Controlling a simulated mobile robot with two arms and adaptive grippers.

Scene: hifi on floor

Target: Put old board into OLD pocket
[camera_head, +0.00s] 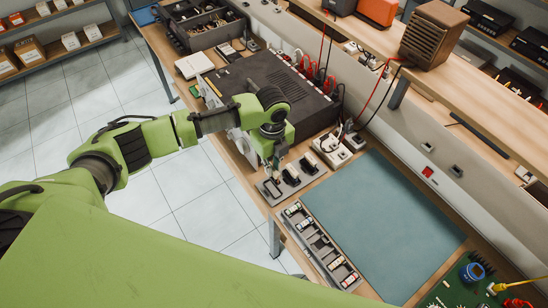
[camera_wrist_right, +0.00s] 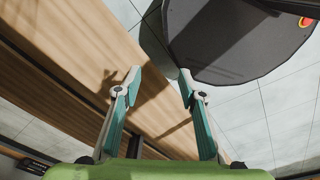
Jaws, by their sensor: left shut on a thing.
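My left gripper (camera_head: 274,164) points down over a small grey holder (camera_head: 270,191) with several dark upright pieces, at the front corner of the black hifi unit (camera_head: 275,85). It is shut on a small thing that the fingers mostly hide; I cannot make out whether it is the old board. The holder's labels are too small to read, so I cannot tell which pocket is OLD. My right gripper (camera_wrist_right: 160,85) shows in the right wrist view with its fingers apart and nothing between them.
A grey tray (camera_head: 297,229) with several small parts lies beside a blue-green mat (camera_head: 385,215). White sockets and cables (camera_head: 332,150) stand right of the hifi unit. A shelf with a brown speaker (camera_head: 432,35) overhangs the bench. A green circuit board (camera_head: 455,293) lies at the lower right. The mat is clear.

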